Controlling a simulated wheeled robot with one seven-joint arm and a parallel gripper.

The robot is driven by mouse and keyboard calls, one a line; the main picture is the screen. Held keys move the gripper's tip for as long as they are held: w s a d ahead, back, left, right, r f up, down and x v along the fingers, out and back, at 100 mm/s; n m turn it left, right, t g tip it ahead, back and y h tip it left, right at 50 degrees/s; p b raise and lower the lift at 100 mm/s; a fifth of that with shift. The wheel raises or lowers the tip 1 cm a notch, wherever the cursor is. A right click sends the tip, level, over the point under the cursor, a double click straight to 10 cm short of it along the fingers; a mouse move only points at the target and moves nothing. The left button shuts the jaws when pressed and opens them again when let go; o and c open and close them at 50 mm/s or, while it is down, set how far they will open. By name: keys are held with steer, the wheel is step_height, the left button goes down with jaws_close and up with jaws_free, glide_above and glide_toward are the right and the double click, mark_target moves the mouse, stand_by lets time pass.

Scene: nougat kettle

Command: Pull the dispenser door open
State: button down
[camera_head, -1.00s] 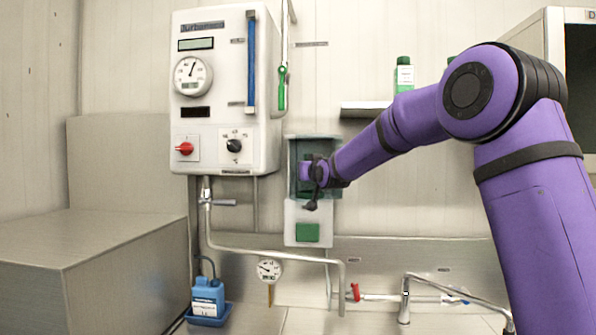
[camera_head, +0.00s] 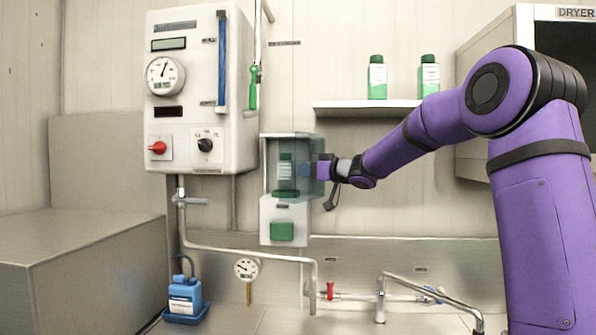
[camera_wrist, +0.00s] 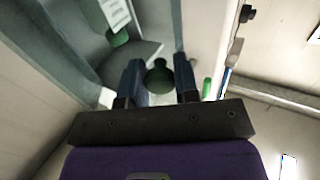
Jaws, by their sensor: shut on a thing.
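The dispenser (camera_head: 268,210) is a pale box on the wall with a green panel low on its front. Its see-through tinted door (camera_head: 307,150) stands swung out to the right side, so the compartment shows open. A white and green bottle (camera_head: 285,172) stands inside. My gripper (camera_head: 318,169) is at the door and shut on its knob, which the fingers hide in the head view. In the wrist view a dark green knob (camera_wrist: 160,76) sits between my two fingers, and the tinted door panel (camera_wrist: 50,48) fills the left.
A white control box (camera_head: 200,95) hangs left of the dispenser. A shelf (camera_head: 345,108) with two green-capped bottles is above right. Pipes and a tap (camera_head: 380,300) run below. A dryer (camera_head: 490,75) stands at the right. A steel block (camera_head: 80,235) is at the left.

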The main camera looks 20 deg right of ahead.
steer(key=s+d+n+g+y, duration=0.1)
steer(key=d+n+g+y, duration=0.5)
steer(key=d, duration=0.4)
steer(key=shift+s+n+g+y, duration=0.35)
steer(key=shift+g+y, duration=0.25)
steer(key=shift+g, duration=0.3)
steer(key=shift+r, duration=0.1)
steer(key=c, duration=0.8)
jaws_free()
steer(key=shift+w, duration=0.1)
steer(key=shift+c, duration=0.2)
steer(key=v, duration=1)
steer(key=shift+d, duration=0.35)
